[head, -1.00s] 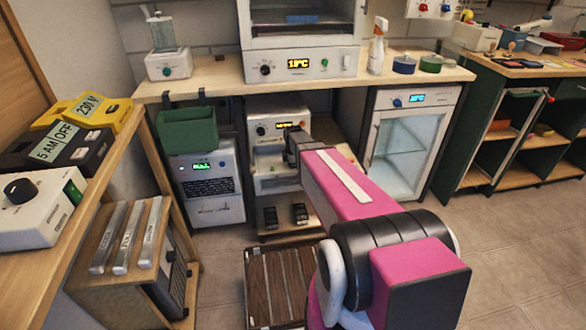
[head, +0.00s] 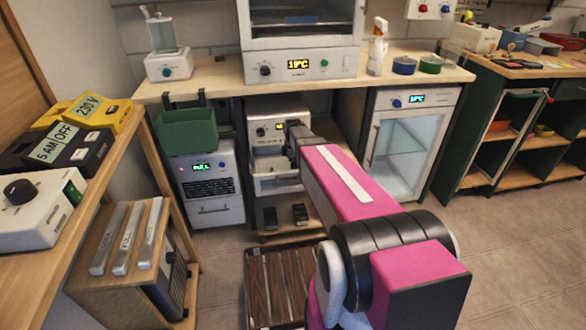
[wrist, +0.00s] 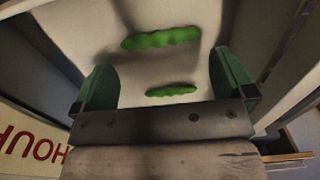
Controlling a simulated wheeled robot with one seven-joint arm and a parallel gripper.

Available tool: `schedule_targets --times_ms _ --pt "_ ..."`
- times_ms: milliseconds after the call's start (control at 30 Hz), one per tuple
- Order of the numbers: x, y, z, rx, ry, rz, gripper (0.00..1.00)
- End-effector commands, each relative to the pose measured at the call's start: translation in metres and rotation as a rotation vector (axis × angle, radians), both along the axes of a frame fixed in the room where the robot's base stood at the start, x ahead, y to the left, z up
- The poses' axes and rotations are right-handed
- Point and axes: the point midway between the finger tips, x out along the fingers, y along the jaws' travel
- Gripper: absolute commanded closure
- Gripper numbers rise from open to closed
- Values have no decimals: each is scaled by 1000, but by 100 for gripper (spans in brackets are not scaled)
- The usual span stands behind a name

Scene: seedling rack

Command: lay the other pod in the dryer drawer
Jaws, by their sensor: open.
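In the wrist view my gripper (wrist: 165,82) is open, its two green fingertips wide apart. Two bumpy green pods lie over a pale drawer floor (wrist: 205,60). One pod (wrist: 172,91) is between the fingertips, near the gripper body, and neither finger visibly touches it. The other pod (wrist: 160,38) is farther up the picture and looks larger, with a shadow below it. In the head view my gripper (head: 294,132) is in front of the white dryer (head: 262,131), over its pulled-out drawer (head: 275,186). The pods do not show in the head view.
Pale walls rise close on both sides of the gripper in the wrist view. A green bin (head: 187,130) hangs to the left of the dryer. Two small dark objects (head: 285,216) sit on the low shelf below. A slatted dark crate (head: 270,285) stands on the floor in front.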

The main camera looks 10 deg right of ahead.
Motion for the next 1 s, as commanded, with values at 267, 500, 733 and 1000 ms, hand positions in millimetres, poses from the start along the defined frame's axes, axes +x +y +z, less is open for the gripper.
schedule_targets --times_ms 267,500,733,1000 --pt "-1 0 51 0 -2 0 0" --pt "0 0 78 0 0 0 0" --pt "-1 0 86 0 1 0 0" --pt "0 0 86 0 1 0 0"
